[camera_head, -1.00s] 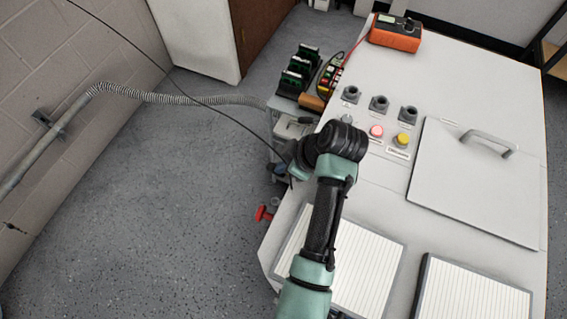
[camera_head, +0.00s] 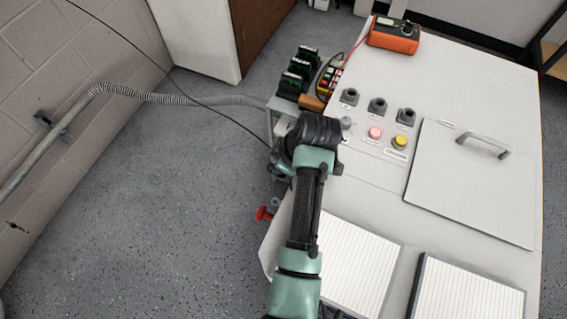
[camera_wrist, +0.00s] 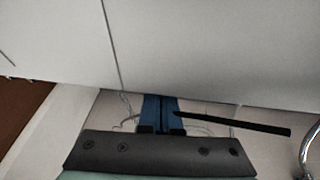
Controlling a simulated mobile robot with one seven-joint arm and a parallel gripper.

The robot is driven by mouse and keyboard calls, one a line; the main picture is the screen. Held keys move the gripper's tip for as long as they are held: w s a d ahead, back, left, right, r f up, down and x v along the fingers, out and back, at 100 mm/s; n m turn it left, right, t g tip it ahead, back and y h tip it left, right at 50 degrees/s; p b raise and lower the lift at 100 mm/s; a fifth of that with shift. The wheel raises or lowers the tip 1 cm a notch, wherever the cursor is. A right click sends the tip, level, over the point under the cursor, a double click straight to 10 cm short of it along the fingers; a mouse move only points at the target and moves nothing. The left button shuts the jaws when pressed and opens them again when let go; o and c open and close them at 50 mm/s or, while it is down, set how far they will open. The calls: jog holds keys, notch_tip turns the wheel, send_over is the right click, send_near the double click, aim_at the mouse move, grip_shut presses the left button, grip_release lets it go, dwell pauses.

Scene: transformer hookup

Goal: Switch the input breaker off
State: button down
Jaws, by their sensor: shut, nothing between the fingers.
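My gripper (camera_wrist: 160,99) shows in the wrist view as two blue fingers pressed together, with nothing between them. They point at a pale grey panel (camera_wrist: 200,45) with a seam; I cannot tell whether they touch it. In the head view my arm's end hangs over the left edge of the grey cabinet (camera_head: 470,80) and hides the gripper. A red handle (camera_head: 264,213) sticks out of the cabinet's left side, below my wrist. I cannot tell whether it is the input breaker, and no labelled breaker can be made out.
A black rod (camera_wrist: 240,122) and a curved metal piece (camera_wrist: 308,145) lie right of the fingers.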

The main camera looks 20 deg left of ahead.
jog(key=shift+a, duration=0.15)
jog(key=shift+a+f+h+p, duration=0.2)
jog(key=shift+a+h+p, duration=0.2)
jog(key=shift+h+p, duration=0.3)
jog(key=a+f+h, duration=0.1)
jog(key=h, duration=0.1)
jog(key=shift+a+f+h+p, duration=0.1)
jog(key=shift+h+p, duration=0.2)
jog(key=shift+a+f, duration=0.25)
jog(key=shift+f, duration=0.25)
jog(key=shift+a+f, duration=0.2)
jog(key=shift+f, duration=0.3)
jog(key=shift+a+f+h+b, duration=0.25)
jog(key=shift+f+h+b, duration=0.1)
jog(key=shift+f+h, duration=0.45)
